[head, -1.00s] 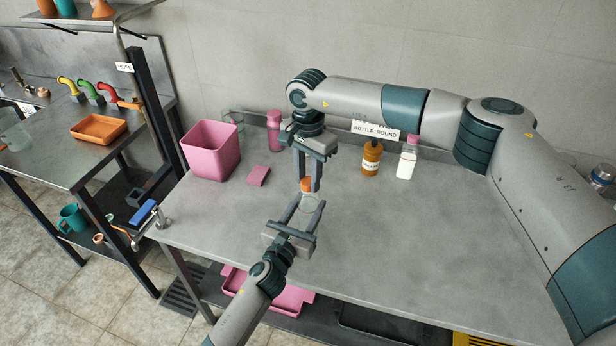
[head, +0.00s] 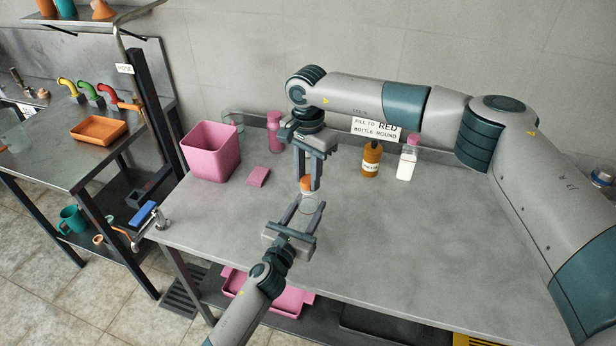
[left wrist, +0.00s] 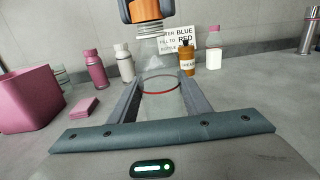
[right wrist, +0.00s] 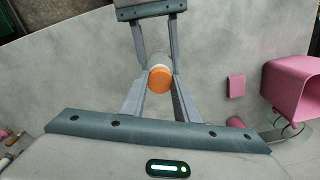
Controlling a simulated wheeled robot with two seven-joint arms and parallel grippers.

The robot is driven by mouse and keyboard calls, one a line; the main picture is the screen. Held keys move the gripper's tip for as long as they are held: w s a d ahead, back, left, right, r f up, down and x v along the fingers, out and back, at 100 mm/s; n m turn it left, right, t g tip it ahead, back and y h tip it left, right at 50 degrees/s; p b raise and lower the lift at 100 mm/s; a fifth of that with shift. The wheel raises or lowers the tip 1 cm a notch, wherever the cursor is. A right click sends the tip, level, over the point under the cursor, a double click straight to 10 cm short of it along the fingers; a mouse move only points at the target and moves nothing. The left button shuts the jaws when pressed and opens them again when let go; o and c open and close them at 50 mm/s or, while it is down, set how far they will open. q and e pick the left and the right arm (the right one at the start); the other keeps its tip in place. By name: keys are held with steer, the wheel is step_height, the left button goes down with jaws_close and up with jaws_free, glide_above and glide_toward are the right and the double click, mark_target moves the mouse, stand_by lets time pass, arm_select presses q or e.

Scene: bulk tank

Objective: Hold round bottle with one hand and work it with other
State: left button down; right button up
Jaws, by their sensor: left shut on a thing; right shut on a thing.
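The round bottle (head: 307,203) is clear and upright above the bench, with a red ring line (left wrist: 161,91) around it. My left gripper (head: 306,206) is shut on its body from the front. An orange cap (head: 307,184) is at its top; it also shows in the left wrist view (left wrist: 146,9) and the right wrist view (right wrist: 159,80). My right gripper (head: 307,186) points down from above and is shut on the cap. I cannot tell whether the cap is loose on the neck.
A pink bin (head: 211,152), a pink block (head: 259,177) and a pink bottle (head: 274,133) stand to the left. An amber bottle (head: 371,161), a white bottle with a pink cap (head: 407,160) and a sign (head: 376,129) are at the back. The bench's right side (head: 450,240) is clear.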

mark_target(308, 179)
steer(key=shift+r, duration=0.55)
steer(key=shift+r, duration=0.15)
steer(key=shift+r, duration=1.85)
arm_select(q)
steer(key=c, duration=0.9)
jaws_free()
steer(key=b+v, duration=0.1)
steer(key=v, duration=1.1)
steer(key=shift+b, duration=0.4)
arm_select(e)
steer(key=shift+f, duration=0.9)
